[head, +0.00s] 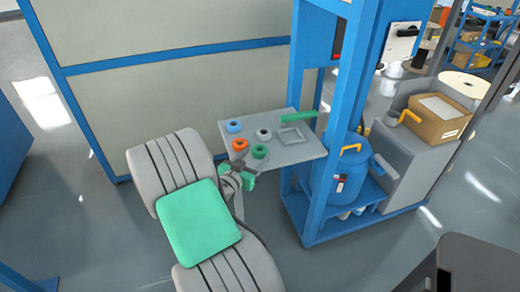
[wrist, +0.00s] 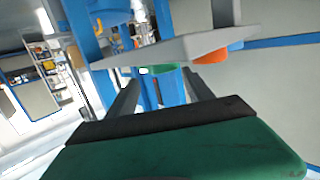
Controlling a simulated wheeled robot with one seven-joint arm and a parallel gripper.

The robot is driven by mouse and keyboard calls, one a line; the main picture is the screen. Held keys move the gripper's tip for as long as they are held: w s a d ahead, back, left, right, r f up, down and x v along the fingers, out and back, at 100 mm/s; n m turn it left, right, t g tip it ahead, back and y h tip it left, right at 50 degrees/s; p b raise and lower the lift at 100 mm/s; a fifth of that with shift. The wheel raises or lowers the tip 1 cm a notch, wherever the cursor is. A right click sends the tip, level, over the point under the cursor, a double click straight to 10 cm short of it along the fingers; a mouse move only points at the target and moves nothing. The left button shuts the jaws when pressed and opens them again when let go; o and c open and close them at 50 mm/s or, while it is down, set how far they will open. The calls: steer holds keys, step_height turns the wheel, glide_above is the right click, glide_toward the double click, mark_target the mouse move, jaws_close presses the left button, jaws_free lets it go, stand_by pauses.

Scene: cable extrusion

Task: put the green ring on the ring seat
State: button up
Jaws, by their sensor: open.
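The green ring (head: 259,152) lies near the front edge of a grey shelf (head: 297,154). My gripper (head: 238,166) is open, just off that edge, to the left of and nearer than the ring. In the wrist view the two dark fingers (wrist: 160,78) are spread with nothing between them. A green piece, likely the green ring (wrist: 165,67), shows beyond the fingertips, apart from them and partly hidden by the shelf edge. A grey round piece (head: 264,133) sits behind the green ring. I cannot tell whether it is the ring seat.
An orange ring (head: 240,145) and a blue ring (head: 234,126) lie to the left on the shelf. A square grey frame (head: 291,137) and a green bar (head: 298,117) lie to the right. A blue post (head: 346,90) stands close to the shelf's right side.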

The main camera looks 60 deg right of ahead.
mark_target(261, 147)
steer(key=d, duration=0.4)
steer(key=shift+w+f, duration=0.35)
steer(key=shift+f, duration=0.05)
steer(key=shift+c, duration=0.2)
steer(key=c, duration=1.2)
